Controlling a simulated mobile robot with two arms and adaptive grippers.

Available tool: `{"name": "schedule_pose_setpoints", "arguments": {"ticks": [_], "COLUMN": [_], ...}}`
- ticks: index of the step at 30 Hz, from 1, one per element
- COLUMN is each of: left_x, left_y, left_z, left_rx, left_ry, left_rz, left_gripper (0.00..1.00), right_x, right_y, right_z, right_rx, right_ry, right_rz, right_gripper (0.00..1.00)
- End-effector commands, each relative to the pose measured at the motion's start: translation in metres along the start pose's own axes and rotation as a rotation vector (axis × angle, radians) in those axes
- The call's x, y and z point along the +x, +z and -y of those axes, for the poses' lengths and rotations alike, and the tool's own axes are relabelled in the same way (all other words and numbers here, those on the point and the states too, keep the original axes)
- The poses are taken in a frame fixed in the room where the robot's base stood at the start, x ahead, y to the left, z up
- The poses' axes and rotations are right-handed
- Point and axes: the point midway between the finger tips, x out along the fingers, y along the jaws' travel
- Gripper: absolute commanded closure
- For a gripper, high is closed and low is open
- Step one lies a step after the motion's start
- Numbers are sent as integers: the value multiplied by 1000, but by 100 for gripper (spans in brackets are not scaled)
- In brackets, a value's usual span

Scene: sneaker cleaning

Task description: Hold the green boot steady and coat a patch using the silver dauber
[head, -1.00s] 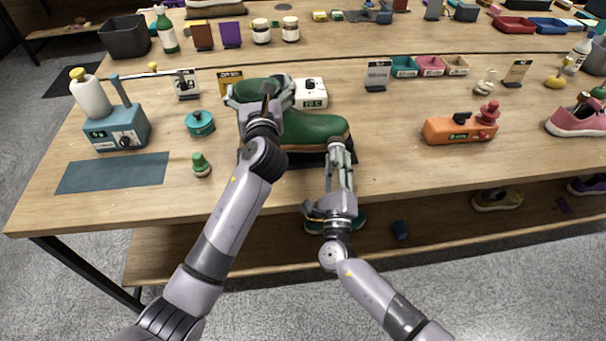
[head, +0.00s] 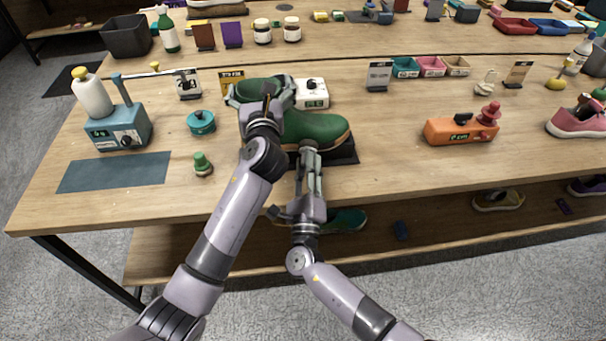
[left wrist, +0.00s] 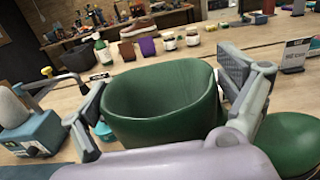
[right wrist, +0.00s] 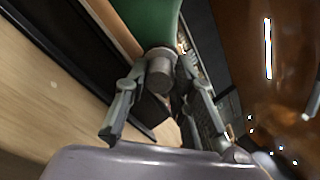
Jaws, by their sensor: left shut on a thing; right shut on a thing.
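The green boot (head: 318,127) stands on a dark mat (head: 345,154) near the table's front edge, toe to the right. My left gripper (head: 266,92) is shut on the boot's shaft. In the left wrist view its fingers lie on either side of the shaft's open top (left wrist: 165,88). My right gripper (head: 309,152) is at the near side of the boot, low by the sole. In the right wrist view it is shut on the silver dauber (right wrist: 160,72), whose end meets or nearly meets the green boot (right wrist: 150,22). The dauber's tip is hidden.
A blue-grey pump station (head: 118,127) and a grey-blue mat (head: 115,172) are at left. A teal jar (head: 201,122) and a green-topped stopper (head: 202,164) stand left of the boot. An orange device (head: 461,129) is at right. The table between boot and orange device is clear.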

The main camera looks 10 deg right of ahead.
Motion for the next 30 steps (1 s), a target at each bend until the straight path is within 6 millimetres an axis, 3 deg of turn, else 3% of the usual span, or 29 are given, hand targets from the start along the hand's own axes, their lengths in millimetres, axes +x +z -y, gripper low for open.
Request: {"name": "schedule_pose_setpoints", "arguments": {"ticks": [16,30], "left_x": [-1,0], "left_y": [-7,-8], "left_z": [2,0], "left_rx": [5,11], "left_ry": [-3,2], "left_rz": [-11,-12], "left_gripper": [52,52], "right_x": [-6,-3], "right_y": [28,29], "right_z": [-24,-26], "right_rx": [1,0], "right_ry": [-2,-4], "right_rz": [2,2], "right_gripper": [100,100]}}
